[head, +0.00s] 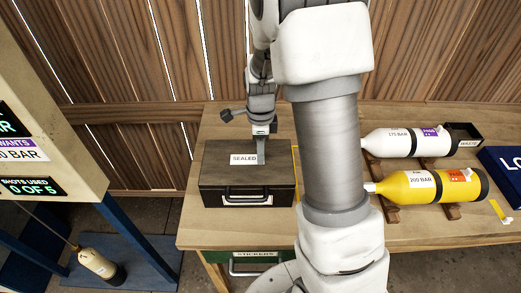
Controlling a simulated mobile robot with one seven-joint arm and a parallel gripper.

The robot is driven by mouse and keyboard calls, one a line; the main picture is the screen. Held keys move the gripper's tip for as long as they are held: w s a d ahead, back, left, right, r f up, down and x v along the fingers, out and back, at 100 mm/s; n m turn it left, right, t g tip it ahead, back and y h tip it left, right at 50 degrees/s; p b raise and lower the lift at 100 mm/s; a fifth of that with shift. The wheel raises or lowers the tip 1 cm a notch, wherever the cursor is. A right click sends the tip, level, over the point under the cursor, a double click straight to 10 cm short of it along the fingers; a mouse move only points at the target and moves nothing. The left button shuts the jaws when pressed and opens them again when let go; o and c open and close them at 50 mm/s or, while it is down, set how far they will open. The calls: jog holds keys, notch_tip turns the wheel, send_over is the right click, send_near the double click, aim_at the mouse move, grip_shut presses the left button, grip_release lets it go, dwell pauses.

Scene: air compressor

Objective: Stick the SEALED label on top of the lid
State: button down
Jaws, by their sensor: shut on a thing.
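The SEALED label (243,159) is a small white tag with black print, seen over the lid (222,151) of a dark box. My gripper (261,157) points down at the label's right end and is shut on it. The label looks flat and close to the lid, but I cannot tell whether it touches. The gripper and my arm hide part of the lid's right side.
The wooden table (190,235) carries a white cylinder (385,142) and a yellow cylinder (405,186) on wooden cradles at right. A dark blue box (503,170) lies at the right edge. A green STICKERS drawer (255,254) is under the table. A sign board (60,130) stands at left.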

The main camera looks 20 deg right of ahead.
jog(key=shift+f, duration=0.1)
dwell(0.3)
jog(key=shift+c, duration=2.4)
grip_release()
notch_tip(320, 180, up, 18)
jog(key=f+p, duration=0.1)
jog(key=p, duration=0.1)
jog(key=s+a+r+n+t, duration=0.1)
jog(key=s+r+n+t, duration=0.1)
jog(key=s+n, duration=0.7)
jog(key=s+a+r+n+t, duration=0.2)
jog(key=s+r+n, duration=0.3)
jog(key=s+n, duration=0.5)
jog(key=n+t, duration=0.1)
jog(key=n, duration=0.1)
jog(key=shift+s+a+n+t, duration=0.15)
jog(key=shift+a+n+t, duration=0.1)
jog(key=shift+n+t, duration=0.05)
